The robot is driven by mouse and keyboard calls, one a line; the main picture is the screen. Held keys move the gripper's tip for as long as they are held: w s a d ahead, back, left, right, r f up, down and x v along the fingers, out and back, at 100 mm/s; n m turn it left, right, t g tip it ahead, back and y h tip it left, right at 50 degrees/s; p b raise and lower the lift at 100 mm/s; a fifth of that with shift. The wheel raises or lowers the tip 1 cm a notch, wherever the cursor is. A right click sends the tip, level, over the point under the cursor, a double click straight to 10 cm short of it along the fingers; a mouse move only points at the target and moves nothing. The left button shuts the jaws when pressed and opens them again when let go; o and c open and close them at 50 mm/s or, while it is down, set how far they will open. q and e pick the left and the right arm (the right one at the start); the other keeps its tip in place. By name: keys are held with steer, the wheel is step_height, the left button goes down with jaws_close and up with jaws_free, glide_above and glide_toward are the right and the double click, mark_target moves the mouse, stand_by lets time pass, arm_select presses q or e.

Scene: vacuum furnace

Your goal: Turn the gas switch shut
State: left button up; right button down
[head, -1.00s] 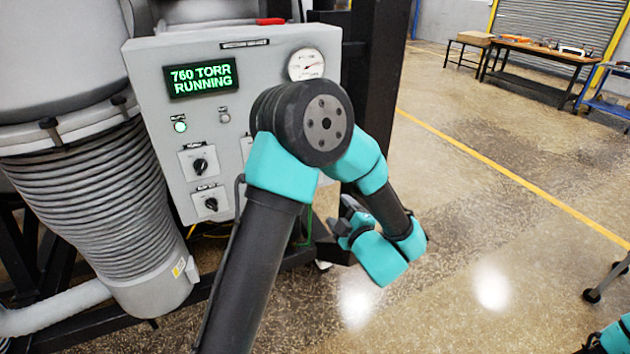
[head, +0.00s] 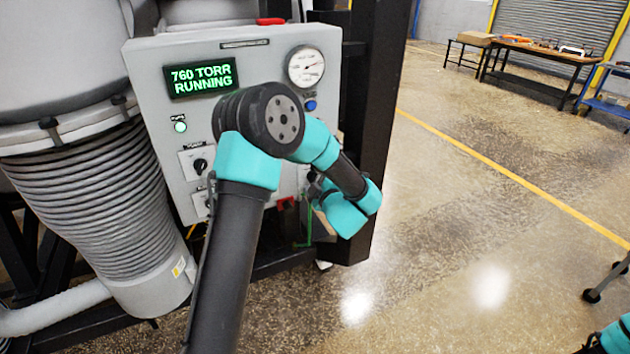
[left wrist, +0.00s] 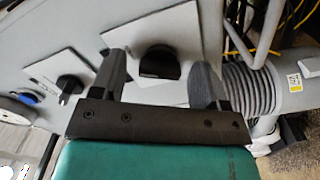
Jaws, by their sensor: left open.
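My left gripper (left wrist: 161,74) is open in the left wrist view, its two black fingers spread on either side of a black knob (left wrist: 160,62) on a pale plate. I see a gap between each finger and the knob; whether the fingers reach down around it is hard to tell. A second black knob (left wrist: 70,87) sits on another plate to the left. I cannot read which knob is the gas switch. In the head view my left arm covers the lower right of the control panel (head: 150,75) and hides the fingers.
The panel carries a display (head: 200,78) reading 760 TORR RUNNING, a round gauge (head: 305,66), a blue button (head: 310,105) and a knob (head: 200,165) at left. Ribbed bellows (head: 90,185) stand left of it.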

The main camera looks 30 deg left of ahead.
arm_select(q)
steer(key=shift+w+a, duration=0.15)
steer(key=c, duration=0.9)
